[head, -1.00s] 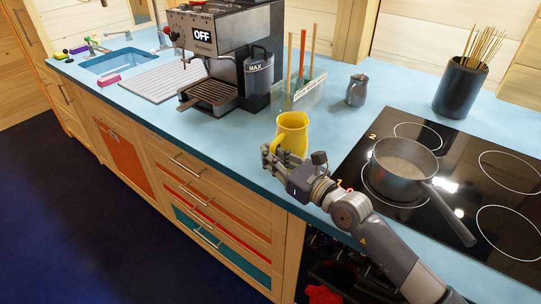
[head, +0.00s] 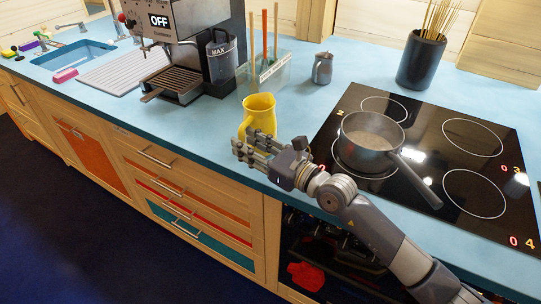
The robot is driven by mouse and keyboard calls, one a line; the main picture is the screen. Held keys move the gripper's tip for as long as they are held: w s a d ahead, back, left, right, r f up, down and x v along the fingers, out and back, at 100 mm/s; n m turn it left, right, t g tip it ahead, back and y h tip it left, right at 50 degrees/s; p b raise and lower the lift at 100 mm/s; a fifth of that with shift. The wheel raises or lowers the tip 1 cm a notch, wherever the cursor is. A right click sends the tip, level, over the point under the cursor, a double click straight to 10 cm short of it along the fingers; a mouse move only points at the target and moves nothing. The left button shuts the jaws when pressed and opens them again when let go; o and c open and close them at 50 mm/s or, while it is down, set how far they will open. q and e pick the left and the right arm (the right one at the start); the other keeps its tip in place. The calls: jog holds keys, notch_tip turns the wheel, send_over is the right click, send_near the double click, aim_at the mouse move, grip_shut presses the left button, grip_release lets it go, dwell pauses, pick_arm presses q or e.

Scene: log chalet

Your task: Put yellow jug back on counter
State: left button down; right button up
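The yellow jug (head: 261,112) stands upright on the blue counter (head: 215,125), near its front edge and left of the hob. Its lower part is partly hidden behind my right gripper. My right gripper (head: 243,146) is just in front of the jug and below it in the head view, with its fingers pointing left. The fingers look spread apart with nothing between them, and they seem clear of the jug. My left gripper is not in view.
A saucepan (head: 369,143) stands on the black hob (head: 454,180) at right. A coffee machine (head: 178,48), utensil box (head: 272,75), small metal pitcher (head: 322,68) and dark pot of sticks (head: 420,62) stand behind. Free counter lies left of the jug.

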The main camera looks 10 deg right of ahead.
jog(key=b+v, duration=0.1)
jog(key=v, duration=0.7)
jog(key=shift+s+d+r, duration=0.1)
jog(key=shift+s+d, duration=0.25)
jog(key=shift+s, duration=0.05)
